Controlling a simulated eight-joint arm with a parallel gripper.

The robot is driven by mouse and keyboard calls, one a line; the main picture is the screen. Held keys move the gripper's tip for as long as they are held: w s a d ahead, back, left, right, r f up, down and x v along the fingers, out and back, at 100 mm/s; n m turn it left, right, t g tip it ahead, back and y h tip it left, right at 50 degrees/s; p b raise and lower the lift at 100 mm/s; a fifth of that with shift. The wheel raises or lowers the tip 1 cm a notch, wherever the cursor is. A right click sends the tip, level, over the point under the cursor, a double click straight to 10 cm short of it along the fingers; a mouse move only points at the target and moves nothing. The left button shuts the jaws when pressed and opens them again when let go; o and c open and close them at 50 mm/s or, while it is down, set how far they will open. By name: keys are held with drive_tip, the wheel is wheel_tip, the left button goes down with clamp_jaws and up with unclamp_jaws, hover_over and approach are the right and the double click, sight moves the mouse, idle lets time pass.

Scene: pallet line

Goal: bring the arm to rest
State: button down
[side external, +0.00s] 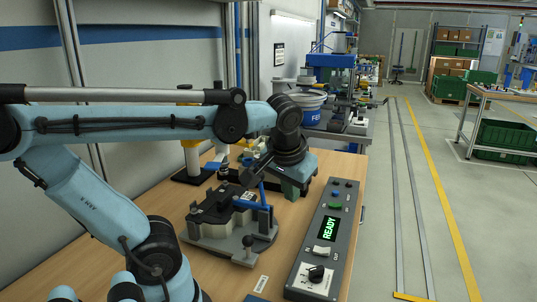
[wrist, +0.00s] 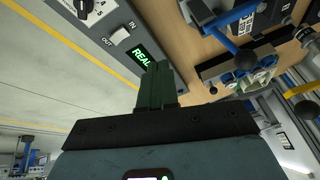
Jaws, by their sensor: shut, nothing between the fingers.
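My gripper (side external: 296,190) hangs at the end of my blue arm, over the back part of the wooden bench. Its dark green fingers point down and are closed together with nothing between them. They also show in the wrist view (wrist: 156,84), side by side, in front of the control panel's lit display. In the side view the gripper is behind the clamp fixture (side external: 228,222) and left of the grey control panel (side external: 317,262). Whether the fingertips touch the bench is not clear.
The fixture with blue handles (side external: 264,198) stands close to my gripper. The panel has a READY display, buttons and a knob. A yellow post (side external: 191,158) and small parts stand behind my arm. A blue-labelled bucket (side external: 304,108) stands farther back. The aisle at right is clear.

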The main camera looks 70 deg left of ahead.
drive_tip(key=w+d+f+m+t+h, duration=0.1)
drive_tip(key=d+f+m+t+h, duration=0.2)
drive_tip(key=d, duration=0.4)
drive_tip(key=shift+w+f+m+t, duration=0.3)
drive_tip(key=shift+f+m+t, duration=0.3)
drive_tip(key=shift+m, duration=0.6)
